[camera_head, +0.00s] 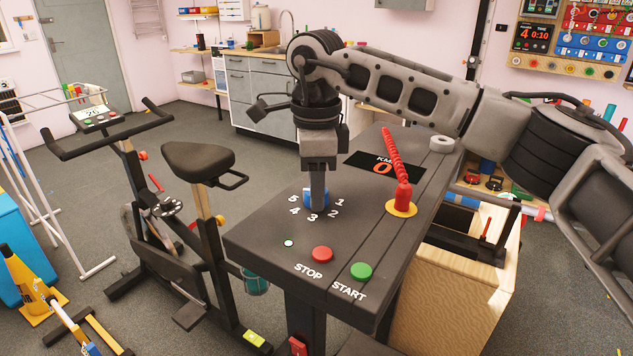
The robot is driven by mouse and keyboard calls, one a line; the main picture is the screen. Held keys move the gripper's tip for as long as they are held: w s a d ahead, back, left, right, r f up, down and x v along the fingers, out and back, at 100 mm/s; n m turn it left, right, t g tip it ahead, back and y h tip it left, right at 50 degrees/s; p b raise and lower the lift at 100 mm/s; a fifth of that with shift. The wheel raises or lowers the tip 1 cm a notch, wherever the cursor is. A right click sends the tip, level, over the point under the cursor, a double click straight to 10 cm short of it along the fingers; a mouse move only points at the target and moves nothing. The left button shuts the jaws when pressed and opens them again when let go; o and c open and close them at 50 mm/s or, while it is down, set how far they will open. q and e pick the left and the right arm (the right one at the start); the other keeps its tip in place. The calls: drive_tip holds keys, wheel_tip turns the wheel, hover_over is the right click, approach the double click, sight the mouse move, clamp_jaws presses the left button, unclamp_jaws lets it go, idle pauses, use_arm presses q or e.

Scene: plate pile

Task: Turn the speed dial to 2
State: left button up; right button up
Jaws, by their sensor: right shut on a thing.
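The speed dial (308,198) is a small blue knob on the dark console (262,236), with the numbers 1 to 5 printed in white around its near side. The 2 (333,214) is at its lower right. My right gripper (317,196) points straight down and is shut on the dial. Its fingers hide much of the knob, so I cannot tell which number the dial points to. My left gripper is not in view.
A red STOP button (322,254) and a green START button (361,271) are at the console's near edge. A red lever (403,196) stands to the right, near the KM display (381,168). An exercise bike (197,162) stands to the left.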

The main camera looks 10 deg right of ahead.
drive_tip(key=n, duration=0.4)
drive_tip(key=shift+r+p, duration=0.1)
drive_tip(key=shift+p, duration=0.3)
drive_tip(key=n, duration=0.4)
drive_tip(key=n+p, duration=0.1)
drive_tip(key=n, duration=0.2)
drive_tip(key=shift+n, duration=0.4)
drive_tip(key=n, duration=0.3)
drive_tip(key=shift+n, duration=0.3)
drive_tip(key=n, duration=0.2)
drive_tip(key=shift+n, duration=0.3)
drive_tip(key=n, duration=0.3)
drive_tip(key=shift+n, duration=0.4)
drive_tip(key=n, duration=0.3)
drive_tip(key=shift+n+p, duration=0.35)
drive_tip(key=shift+n, duration=0.05)
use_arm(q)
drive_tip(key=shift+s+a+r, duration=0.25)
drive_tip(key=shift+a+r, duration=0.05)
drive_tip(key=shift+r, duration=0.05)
use_arm(e)
drive_tip(key=shift+n, duration=0.9)
